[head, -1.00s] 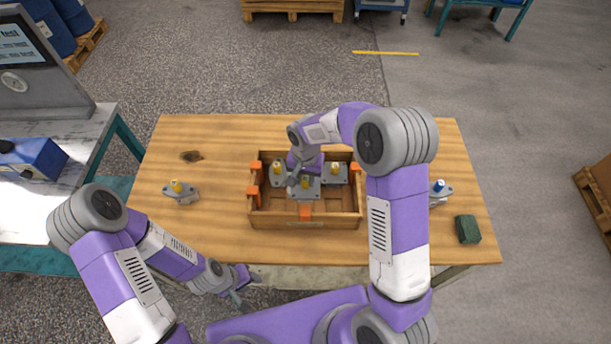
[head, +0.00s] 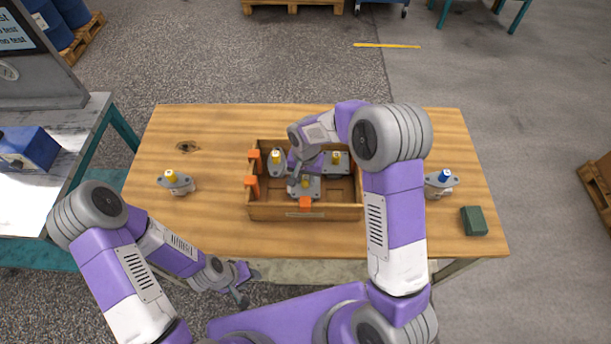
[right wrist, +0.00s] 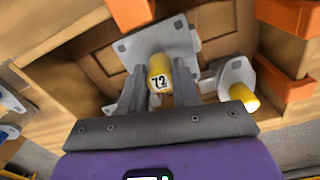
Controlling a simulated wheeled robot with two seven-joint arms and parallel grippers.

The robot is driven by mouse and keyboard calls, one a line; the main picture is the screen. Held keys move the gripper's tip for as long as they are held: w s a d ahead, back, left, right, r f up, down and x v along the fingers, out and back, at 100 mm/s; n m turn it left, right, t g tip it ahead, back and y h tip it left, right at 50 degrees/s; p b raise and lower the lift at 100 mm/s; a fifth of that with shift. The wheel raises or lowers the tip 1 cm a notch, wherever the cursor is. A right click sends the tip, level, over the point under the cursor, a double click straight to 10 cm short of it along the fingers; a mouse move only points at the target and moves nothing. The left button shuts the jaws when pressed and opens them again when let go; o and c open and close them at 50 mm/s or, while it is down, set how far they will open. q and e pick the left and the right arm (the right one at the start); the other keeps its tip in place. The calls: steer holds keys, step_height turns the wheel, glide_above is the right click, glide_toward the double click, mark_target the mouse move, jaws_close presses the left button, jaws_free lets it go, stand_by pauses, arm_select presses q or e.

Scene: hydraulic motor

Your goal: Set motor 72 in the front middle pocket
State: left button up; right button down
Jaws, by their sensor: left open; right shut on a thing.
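Motor 72 has a yellow shaft marked 72 (right wrist: 159,78) and a grey square flange (right wrist: 155,45). It also shows in the head view (head: 306,186), in the front middle of the wooden crate (head: 270,211). My right gripper (head: 294,180) is shut on it; in the right wrist view its fingers (right wrist: 158,92) stand either side of the shaft. The motor looks upright and close behind the orange front block (head: 305,203). I cannot tell whether it touches the crate floor. My left gripper (head: 247,285) is open and empty in front of the table's front edge.
Inside the crate, motors with yellow tops stand at back left (head: 276,160) and back right (head: 337,160). Orange blocks (head: 252,186) line the left wall. On the table are a yellow-topped motor (head: 175,181), a blue-topped motor (head: 440,182) and a green block (head: 473,221).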

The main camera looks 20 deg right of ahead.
steer(key=shift+f+b, duration=0.5)
steer(key=shift+f, duration=0.1)
stand_by(0.7)
steer(key=c, duration=0.7)
jaws_free()
steer(key=shift+c, duration=0.2)
step_height(320, 180, up, 8)
steer(key=shift+f+p, duration=0.2)
steer(key=shift+p, duration=0.55)
